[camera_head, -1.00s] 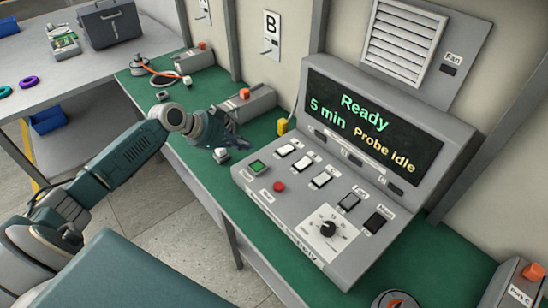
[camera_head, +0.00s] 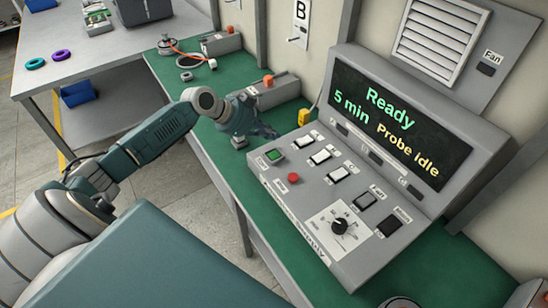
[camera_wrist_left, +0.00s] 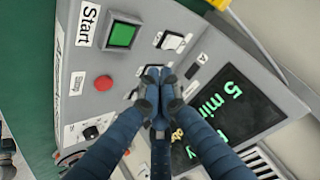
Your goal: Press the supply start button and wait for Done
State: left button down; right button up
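The grey control console (camera_head: 262,165) stands on the green bench. Its green start button (camera_head: 274,155) sits at the panel's left corner. In the left wrist view the button (camera_wrist_left: 121,35) is a lit green square beside a "Start" label. The display (camera_head: 400,120) reads "Ready", "5 min" and "Probe idle". My left gripper (camera_head: 277,133) is beyond the button in the head view, near the console's far left corner. In the left wrist view its fingertips (camera_wrist_left: 158,74) are together and empty, over the panel to the right of and below the button. My right gripper is not in view.
A red stop button (camera_head: 293,178), several white rocker switches (camera_head: 320,157) and a black dial (camera_head: 339,226) share the panel. A grey box with an orange button (camera_head: 268,80) and a yellow object (camera_head: 303,117) stand behind my left gripper.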

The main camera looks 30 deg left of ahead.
aim_at(272, 155)
pick_arm(q)
notch_tip(272, 155, down, 6)
jog(key=b, duration=0.3)
jog(key=shift+r, duration=0.25)
jog(key=shift+f+b, duration=0.2)
jog(key=shift+b, duration=0.15)
jog(key=shift+f, duration=0.1)
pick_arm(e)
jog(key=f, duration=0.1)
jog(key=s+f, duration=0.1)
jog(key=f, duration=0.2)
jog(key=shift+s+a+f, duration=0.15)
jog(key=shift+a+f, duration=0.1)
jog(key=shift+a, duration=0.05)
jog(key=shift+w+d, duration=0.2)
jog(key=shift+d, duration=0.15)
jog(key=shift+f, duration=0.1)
